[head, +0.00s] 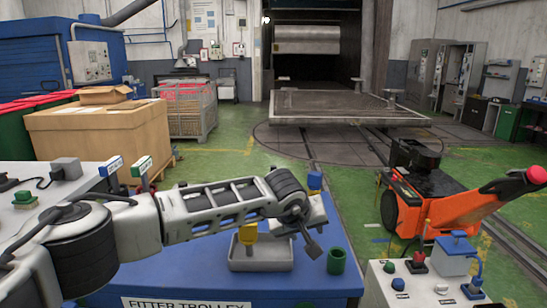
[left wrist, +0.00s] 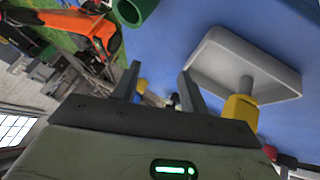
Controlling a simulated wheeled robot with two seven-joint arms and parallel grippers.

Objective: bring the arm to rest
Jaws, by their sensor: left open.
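My left arm reaches in from the left over the blue fitter trolley (head: 200,275). My left gripper (head: 308,240) hangs above the trolley top, between a grey tray (head: 275,262) and a green cup (head: 336,260). In the left wrist view the two fingers of the gripper (left wrist: 158,85) stand apart with nothing between them. That view also shows the tray (left wrist: 225,60), a yellow-ended tool (left wrist: 240,107) at the tray and the green cup (left wrist: 135,10). My right gripper is in neither view.
An orange tug (head: 425,200) stands right of the trolley. A panel with buttons and a blue-handled device (head: 455,258) is at front right, and a grey panel (head: 60,190) at left. A cardboard box (head: 100,135) stands behind. The turntable deck (head: 340,108) lies beyond green floor.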

